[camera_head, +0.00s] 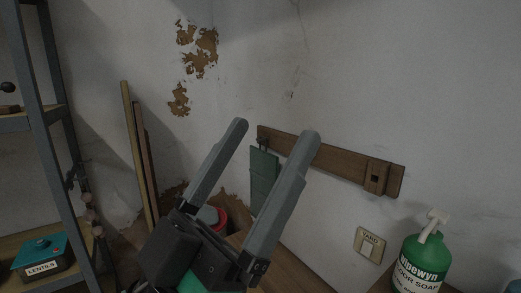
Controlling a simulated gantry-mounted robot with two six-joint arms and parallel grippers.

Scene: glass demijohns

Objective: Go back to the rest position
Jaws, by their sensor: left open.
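My left gripper (274,131) is in the middle of the head view, its two long grey fingers pointing up and spread apart. It is open, with nothing between the fingers. My right gripper does not show. No glass demijohn shows in this view.
A wooden rail (340,164) is fixed to the wall behind the gripper, with a green item (262,178) hanging at its left end. A green soap bottle (421,258) stands at lower right. A metal shelf (50,140) with a teal box (42,258) is at left. Planks (139,150) lean on the wall.

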